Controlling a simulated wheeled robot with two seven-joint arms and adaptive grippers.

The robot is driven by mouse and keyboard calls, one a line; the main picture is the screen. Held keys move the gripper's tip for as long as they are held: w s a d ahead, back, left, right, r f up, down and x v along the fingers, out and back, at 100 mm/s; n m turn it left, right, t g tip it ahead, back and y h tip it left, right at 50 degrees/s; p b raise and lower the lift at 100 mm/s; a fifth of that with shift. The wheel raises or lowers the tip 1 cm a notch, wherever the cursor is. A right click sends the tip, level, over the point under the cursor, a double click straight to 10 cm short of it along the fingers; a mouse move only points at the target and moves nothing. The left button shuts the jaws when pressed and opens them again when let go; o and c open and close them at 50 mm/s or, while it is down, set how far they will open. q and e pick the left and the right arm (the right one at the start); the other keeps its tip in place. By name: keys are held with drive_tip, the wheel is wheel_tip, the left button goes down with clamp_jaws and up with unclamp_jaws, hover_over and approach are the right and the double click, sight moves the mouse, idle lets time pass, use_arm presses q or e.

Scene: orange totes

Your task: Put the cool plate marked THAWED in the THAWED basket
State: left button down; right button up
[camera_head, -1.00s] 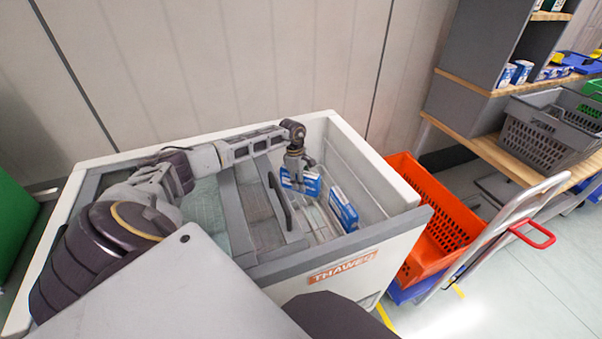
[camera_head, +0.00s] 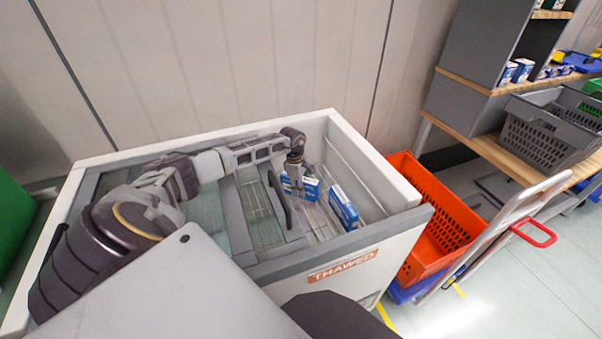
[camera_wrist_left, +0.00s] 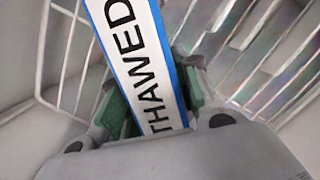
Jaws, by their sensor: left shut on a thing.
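My left gripper (camera_head: 296,171) reaches down into the open right part of a white chest with a THAWED label (camera_head: 343,266) on its front. It is shut on a blue-and-white cool plate (camera_head: 302,189). In the left wrist view the plate (camera_wrist_left: 136,50) reads THAWED and sits between the green finger pads of the gripper (camera_wrist_left: 155,100). A second blue-and-white plate (camera_head: 344,207) stands in the chest, to the right and apart from the held one. White wire basket bars (camera_wrist_left: 62,60) show around the plate. Whether the held plate touches the bottom is unclear. My right gripper is out of view.
The chest's right wall (camera_head: 375,180) and dark front rim (camera_head: 330,253) border the opening. A dark handle (camera_head: 279,200) lies just left of the gripper. An orange tote (camera_head: 437,225) stands right of the chest, near a cart with a red handle (camera_head: 534,234).

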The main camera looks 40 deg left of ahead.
use_arm(q)
drive_tip(key=c, duration=1.1)
unclamp_jaws()
drive_tip(key=shift+o, duration=0.2)
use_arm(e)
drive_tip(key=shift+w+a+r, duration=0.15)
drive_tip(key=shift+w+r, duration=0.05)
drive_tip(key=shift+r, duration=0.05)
use_arm(q)
drive_tip(key=shift+r, duration=0.1)
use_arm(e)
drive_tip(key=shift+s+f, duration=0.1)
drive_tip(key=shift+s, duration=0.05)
use_arm(q)
drive_tip(key=r, duration=0.3)
drive_tip(key=a+r+p, duration=0.1)
drive_tip(key=r, duration=0.6)
drive_tip(key=shift+s+a+r, duration=0.15)
drive_tip(key=shift+s+a, duration=0.05)
drive_tip(key=shift+a, duration=0.05)
drive_tip(key=shift+a+r, duration=0.1)
drive_tip(key=shift+r, duration=0.7)
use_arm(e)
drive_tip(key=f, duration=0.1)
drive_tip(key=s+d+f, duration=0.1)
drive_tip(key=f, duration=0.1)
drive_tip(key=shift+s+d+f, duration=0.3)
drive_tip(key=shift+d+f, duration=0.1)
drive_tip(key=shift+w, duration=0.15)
